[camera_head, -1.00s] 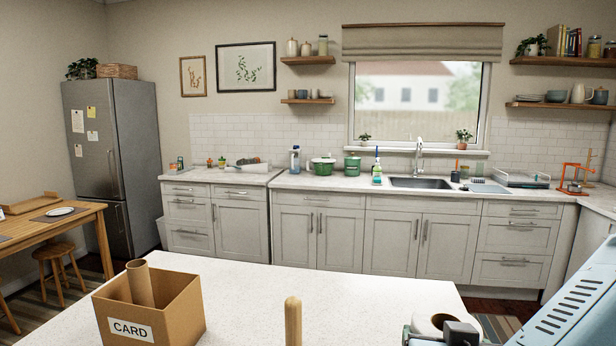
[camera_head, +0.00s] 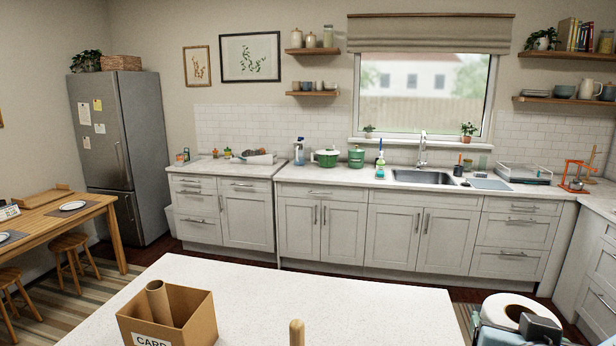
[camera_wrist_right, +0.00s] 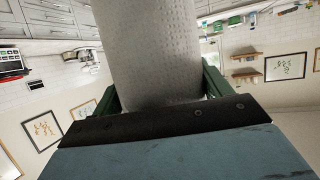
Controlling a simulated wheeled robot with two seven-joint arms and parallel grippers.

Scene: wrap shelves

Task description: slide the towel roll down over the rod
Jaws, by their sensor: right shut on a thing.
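The towel roll (camera_head: 494,308) is white with a brown core, and its open end faces up at the lower right of the head view. My right gripper (camera_head: 530,330) is shut on it. In the right wrist view the roll (camera_wrist_right: 155,50) sits between the two green fingers of the gripper (camera_wrist_right: 160,88). The wooden rod (camera_head: 297,333) shows only its rounded top at the bottom edge of the head view, left of the roll and apart from it. The rod's lower part and base are out of frame. My left gripper is not in view.
A cardboard box (camera_head: 193,326) with an empty cardboard tube (camera_head: 158,302) in it stands on the white counter (camera_head: 270,290), left of the rod. The counter between box, rod and roll is clear. The sink counter (camera_head: 335,177) lies farther back.

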